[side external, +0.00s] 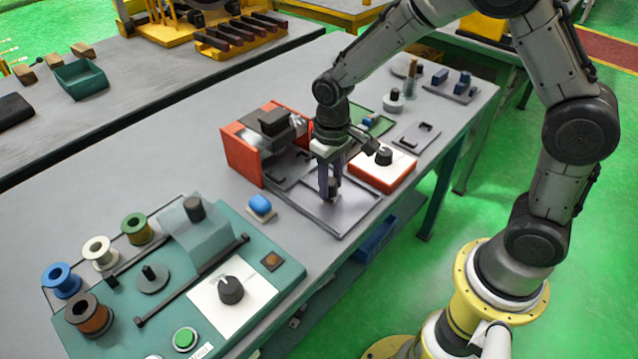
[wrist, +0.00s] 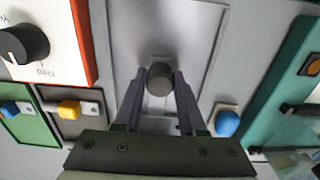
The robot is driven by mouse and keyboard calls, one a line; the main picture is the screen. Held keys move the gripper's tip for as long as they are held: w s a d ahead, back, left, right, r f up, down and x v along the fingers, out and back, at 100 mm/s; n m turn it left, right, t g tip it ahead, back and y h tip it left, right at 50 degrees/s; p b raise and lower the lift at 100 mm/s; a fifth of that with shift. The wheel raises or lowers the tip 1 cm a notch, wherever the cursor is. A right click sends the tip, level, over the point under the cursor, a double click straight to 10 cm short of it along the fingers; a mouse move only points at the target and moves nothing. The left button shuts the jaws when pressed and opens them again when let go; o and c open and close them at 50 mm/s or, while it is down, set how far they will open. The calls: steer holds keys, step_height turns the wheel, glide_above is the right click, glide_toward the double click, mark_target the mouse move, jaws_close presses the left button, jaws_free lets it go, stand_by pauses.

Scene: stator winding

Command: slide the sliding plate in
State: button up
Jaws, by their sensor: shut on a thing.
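The sliding plate (side external: 345,213) is a flat light-grey plate lying at the front of the table, below the red-sided machine (side external: 243,153). It also shows in the wrist view (wrist: 201,45), with a round dark-grey knob (wrist: 160,79) standing on it. My gripper (side external: 331,196) points down over the plate, and its two purple-grey fingers are closed on the knob from both sides. In the wrist view my gripper (wrist: 158,84) has the knob between its fingertips. The fingers hide most of the knob in the side view.
A red box with a white top and black dial (side external: 383,160) stands right of my gripper. A blue button block (side external: 260,206) sits left of the plate. The teal winding station (side external: 180,275) with several spools fills the near left.

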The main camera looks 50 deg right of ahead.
mark_target(316, 184)
steer(key=shift+w+r, duration=0.1)
steer(key=shift+w, duration=1.9)
steer(key=o, duration=0.9)
steer(key=shift+o, duration=0.2)
steer(key=shift+r, duration=2.95)
steer(key=shift+s, duration=0.1)
